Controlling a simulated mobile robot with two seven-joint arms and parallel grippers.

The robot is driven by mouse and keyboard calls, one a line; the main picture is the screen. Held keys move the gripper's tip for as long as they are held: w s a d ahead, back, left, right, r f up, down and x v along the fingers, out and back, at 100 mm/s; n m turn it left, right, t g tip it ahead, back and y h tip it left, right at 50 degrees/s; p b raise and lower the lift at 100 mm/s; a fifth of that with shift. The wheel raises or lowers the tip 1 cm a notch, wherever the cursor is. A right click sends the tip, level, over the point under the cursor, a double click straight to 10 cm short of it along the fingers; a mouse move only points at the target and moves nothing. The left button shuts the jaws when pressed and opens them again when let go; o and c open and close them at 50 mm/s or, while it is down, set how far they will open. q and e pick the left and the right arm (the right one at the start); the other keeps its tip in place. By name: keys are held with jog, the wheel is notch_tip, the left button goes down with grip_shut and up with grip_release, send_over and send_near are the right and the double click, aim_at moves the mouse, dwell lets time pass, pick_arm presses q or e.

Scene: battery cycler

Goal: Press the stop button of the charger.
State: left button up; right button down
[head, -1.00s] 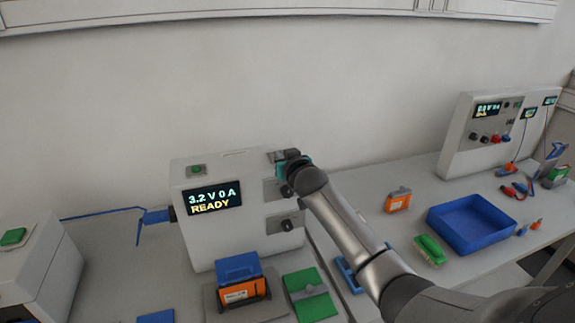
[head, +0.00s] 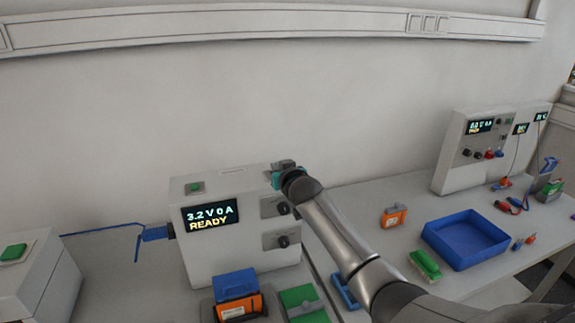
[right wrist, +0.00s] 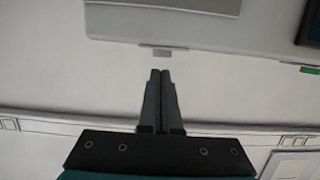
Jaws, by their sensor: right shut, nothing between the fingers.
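The charger (head: 230,255) is a white box on the bench, its display (head: 210,214) reading 3.2 V 0 A READY. A green button on a grey plate (head: 195,187) sits on its top left. No readable stop label shows. My right gripper (head: 283,164) is at the charger's top right corner, partly hiding it. In the right wrist view its fingers (right wrist: 160,76) are shut and empty. They point at a small grey tab (right wrist: 162,52) on the charger's edge, with a small gap in the picture; contact cannot be told. My left gripper is not in view.
Two knobs on the charger's front are near my arm; the lower knob (head: 283,241) shows clearly. An orange and blue battery (head: 240,308) stands before the charger. A blue tray (head: 466,241) and second instrument (head: 470,150) are to the right. A white box (head: 40,275) is at left.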

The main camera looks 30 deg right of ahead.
notch_tip(320, 180, up, 2)
jog(key=shift+r+p, duration=0.1)
jog(key=shift+p, duration=0.35)
jog(key=shift+f+b+v, duration=0.25)
jog(key=shift+b+v, duration=0.05)
jog(key=shift+v, duration=0.7)
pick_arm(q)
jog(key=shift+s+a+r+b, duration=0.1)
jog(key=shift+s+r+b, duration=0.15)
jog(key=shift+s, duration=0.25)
pick_arm(e)
jog(key=v, duration=0.8)
jog(key=shift+r, duration=0.1)
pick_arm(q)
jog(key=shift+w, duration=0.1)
